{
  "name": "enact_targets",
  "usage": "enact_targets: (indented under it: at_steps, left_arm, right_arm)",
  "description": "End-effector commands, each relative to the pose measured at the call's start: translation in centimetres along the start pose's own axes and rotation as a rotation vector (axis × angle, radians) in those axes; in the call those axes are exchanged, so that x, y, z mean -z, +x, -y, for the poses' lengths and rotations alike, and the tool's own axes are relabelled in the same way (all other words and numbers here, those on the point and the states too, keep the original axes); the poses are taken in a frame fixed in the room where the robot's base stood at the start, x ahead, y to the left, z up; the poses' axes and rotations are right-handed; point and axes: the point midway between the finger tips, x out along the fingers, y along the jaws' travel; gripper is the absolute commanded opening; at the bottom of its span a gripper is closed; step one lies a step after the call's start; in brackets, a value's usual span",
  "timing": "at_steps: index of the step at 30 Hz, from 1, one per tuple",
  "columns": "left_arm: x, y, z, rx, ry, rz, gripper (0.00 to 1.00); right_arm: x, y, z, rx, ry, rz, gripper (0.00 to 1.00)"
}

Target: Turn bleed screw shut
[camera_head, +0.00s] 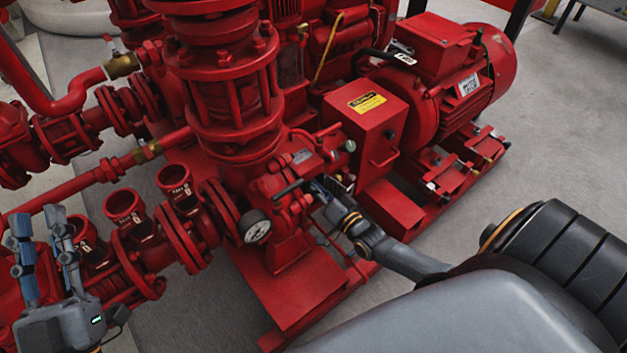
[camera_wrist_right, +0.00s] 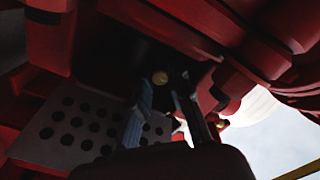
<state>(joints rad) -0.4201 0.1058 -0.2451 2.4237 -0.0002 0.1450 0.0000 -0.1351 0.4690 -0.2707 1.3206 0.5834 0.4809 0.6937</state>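A small round brass-coloured screw head (camera_wrist_right: 160,78), which looks like the bleed screw, shows in the right wrist view against a dark recess. My right gripper (camera_wrist_right: 164,93) is below it in that view, its two fingers apart with a gap between the tips. I cannot tell whether a finger touches the screw. In the head view my right gripper (camera_head: 318,190) reaches to the red pump casing beside the control box, and the screw is hidden there. My left gripper (camera_head: 40,224) is open and empty at the far left, fingers pointing up.
A red control box (camera_head: 366,125) with a yellow label stands just right of my right gripper. A pressure gauge (camera_head: 255,226) and a black lever (camera_head: 288,188) sit to its left. Red open-topped pipe outlets (camera_head: 125,207) stand near my left gripper.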

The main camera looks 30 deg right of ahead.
Motion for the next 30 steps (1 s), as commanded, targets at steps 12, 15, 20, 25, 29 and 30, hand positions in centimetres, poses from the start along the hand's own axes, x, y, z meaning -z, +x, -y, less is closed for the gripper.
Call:
enact_targets:
  at_steps: [12, 15, 20, 25, 29, 30]
  left_arm:
    - [0.1, 0.0, 0.0, -0.001, 0.0, -0.001, 0.28]
    - [0.1, 0.0, 0.0, -0.001, 0.0, -0.001, 0.28]
    - [0.1, 0.0, 0.0, 0.0, 0.0, -0.001, 0.28]
    - [0.0, 0.0, 0.0, 0.0, 0.0, -0.001, 0.28]
    - [0.0, 0.0, 0.0, 0.0, 0.0, -0.001, 0.28]
    - [0.0, 0.0, 0.0, 0.0, 0.0, -0.001, 0.28]
  right_arm:
    - [0.0, -0.5, 0.0, -0.001, -0.001, 0.0, 0.28]
    - [-0.1, -1.8, -0.1, -0.002, -0.001, 0.002, 0.28]
    - [-0.1, -5.2, -0.1, -0.003, -0.001, 0.003, 0.28]
    - [-0.1, -8.7, -0.1, -0.003, -0.001, 0.003, 0.28]
    - [-0.1, -10.7, -0.1, -0.002, -0.001, 0.002, 0.28]
    - [-0.1, -11.1, -0.1, -0.002, -0.001, 0.002, 0.28]
